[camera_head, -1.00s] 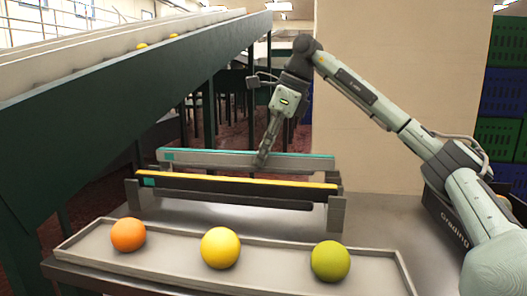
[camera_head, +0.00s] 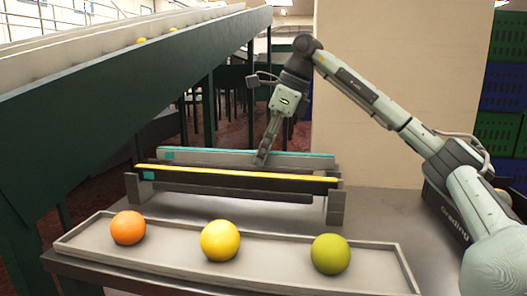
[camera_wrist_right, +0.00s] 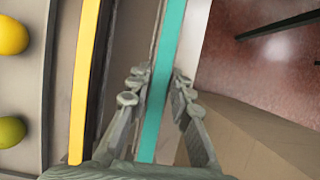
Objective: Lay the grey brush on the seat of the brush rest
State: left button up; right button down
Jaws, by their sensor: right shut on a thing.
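The grey brush (camera_head: 215,160), a long grey bar with a teal strip along its top, lies level behind a dark bar with a yellow strip (camera_head: 245,180). My right gripper (camera_head: 262,158) points down and is shut on the brush near its middle. In the right wrist view, the fingers (camera_wrist_right: 158,98) straddle the teal strip (camera_wrist_right: 163,75). The brush rest (camera_head: 336,207) shows as grey end blocks around the dark bar. The brush's underside is hidden, so I cannot tell whether it touches the seat. My left gripper is out of view.
A shallow grey tray (camera_head: 180,245) in front holds an orange fruit (camera_head: 128,228), a yellow one (camera_head: 220,240) and a green one (camera_head: 331,254). A dark green conveyor (camera_head: 100,110) slopes along the left. A beige wall panel (camera_head: 400,60) stands behind; the table is bare right of the rest.

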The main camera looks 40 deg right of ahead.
jog(key=shift+f, duration=0.1)
jog(key=shift+f, duration=0.5)
jog(key=c, duration=1.3)
grip_release()
jog(key=v, duration=1.2)
jog(key=shift+w, duration=0.1)
